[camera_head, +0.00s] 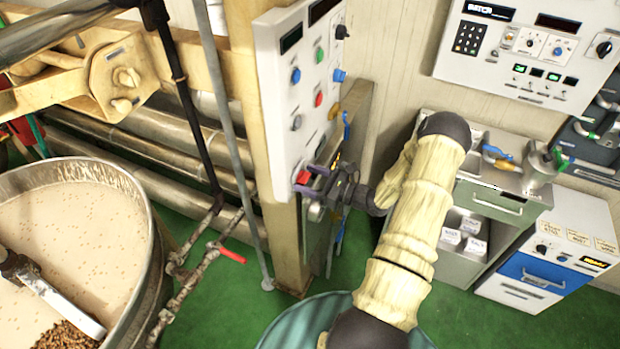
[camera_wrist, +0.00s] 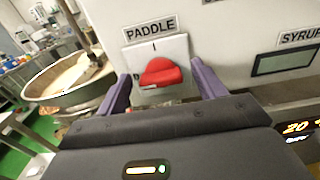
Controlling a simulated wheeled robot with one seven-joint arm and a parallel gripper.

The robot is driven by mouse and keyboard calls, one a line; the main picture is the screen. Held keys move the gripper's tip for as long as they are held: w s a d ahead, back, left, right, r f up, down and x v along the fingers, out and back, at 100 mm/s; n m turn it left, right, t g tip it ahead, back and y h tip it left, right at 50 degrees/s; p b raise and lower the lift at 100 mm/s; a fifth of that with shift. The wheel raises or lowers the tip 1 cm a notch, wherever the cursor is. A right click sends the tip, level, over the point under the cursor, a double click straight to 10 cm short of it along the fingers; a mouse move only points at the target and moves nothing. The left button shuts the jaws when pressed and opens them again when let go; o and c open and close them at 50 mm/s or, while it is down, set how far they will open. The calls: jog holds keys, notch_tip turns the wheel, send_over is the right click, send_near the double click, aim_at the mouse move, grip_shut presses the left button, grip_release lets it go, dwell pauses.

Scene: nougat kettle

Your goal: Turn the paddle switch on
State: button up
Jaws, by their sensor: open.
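The paddle switch is a red knob (camera_wrist: 160,73) on a white plate under a "PADDLE" label (camera_wrist: 151,29) in the wrist view. A mark like "I" stands above it; a mark on its left is partly hidden. It also shows as a small red part in the head view (camera_head: 303,177), low on the white control panel (camera_head: 282,92). My gripper (camera_wrist: 161,75) is open, with one purple finger on each side of the knob. I cannot tell whether either finger touches it. In the head view my gripper (camera_head: 314,183) is close against the panel.
A large kettle (camera_head: 150,215) of pale mix stands at the left, with pipes and a red-handled valve (camera_head: 232,254) beside it. Cabinets (camera_head: 505,195) and another control panel (camera_head: 530,55) stand at the right. A syrup display (camera_wrist: 286,62) is right of the knob.

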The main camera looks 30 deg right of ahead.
jog(key=c, duration=1)
jog(key=shift+m, duration=0.4)
jog(key=m, duration=0.3)
jog(key=shift+d+p, duration=0.1)
jog(key=shift+p, duration=0.2)
jog(key=m+p, duration=0.1)
jog(key=m, duration=0.6)
jog(key=m+p, duration=0.1)
jog(key=m, duration=0.6)
jog(key=shift+w+d+f, duration=0.1)
jog(key=shift+w+f, duration=0.05)
jog(key=shift+f, duration=0.05)
